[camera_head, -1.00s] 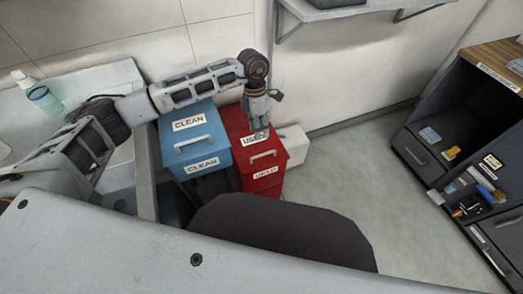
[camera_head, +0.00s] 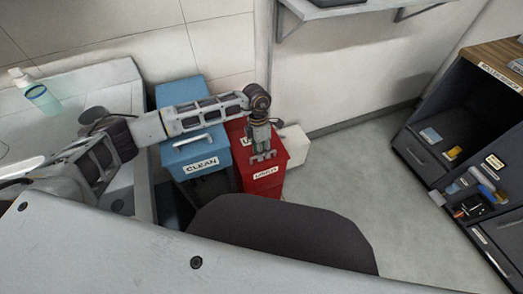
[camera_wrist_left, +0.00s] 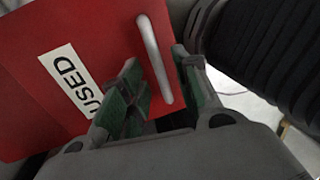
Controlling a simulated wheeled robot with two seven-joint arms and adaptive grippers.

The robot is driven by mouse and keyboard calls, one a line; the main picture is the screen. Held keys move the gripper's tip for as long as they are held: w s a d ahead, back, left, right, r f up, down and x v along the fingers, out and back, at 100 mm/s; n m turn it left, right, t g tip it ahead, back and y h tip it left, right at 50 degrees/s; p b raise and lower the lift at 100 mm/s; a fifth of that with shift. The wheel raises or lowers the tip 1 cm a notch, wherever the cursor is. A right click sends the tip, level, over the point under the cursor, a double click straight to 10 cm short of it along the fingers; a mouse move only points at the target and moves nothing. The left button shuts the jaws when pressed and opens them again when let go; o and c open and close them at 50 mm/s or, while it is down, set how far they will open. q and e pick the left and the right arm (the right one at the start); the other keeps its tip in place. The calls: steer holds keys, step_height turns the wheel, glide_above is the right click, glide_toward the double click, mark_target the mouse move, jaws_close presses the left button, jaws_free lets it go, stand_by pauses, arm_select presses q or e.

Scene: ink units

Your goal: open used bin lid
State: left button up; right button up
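The red used bin (camera_head: 264,187) stands beside the blue clean bin, and its red lid (camera_head: 277,143) lies closed. The lid carries a "USED" label and a pale bar handle (camera_wrist_left: 155,60), seen in the left wrist view; my gripper mostly covers the handle in the head view. My left gripper (camera_head: 263,157) points down over the front of this lid. In the left wrist view its green-padded fingers (camera_wrist_left: 160,82) are apart, with the handle's bar running between them. I cannot tell whether they touch it. My right gripper is in neither view.
The blue clean bin (camera_head: 190,155) stands just left under my forearm. A sink counter (camera_head: 75,85) with a bottle (camera_head: 40,95) is further left. Open floor (camera_head: 350,170) lies right, before a dark cabinet (camera_head: 425,155).

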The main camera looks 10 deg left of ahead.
arm_select(q)
jaws_close()
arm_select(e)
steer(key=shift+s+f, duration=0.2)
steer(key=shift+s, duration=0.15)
arm_select(q)
steer(key=shift+w+a, duration=0.1)
steer(key=shift+w, duration=0.05)
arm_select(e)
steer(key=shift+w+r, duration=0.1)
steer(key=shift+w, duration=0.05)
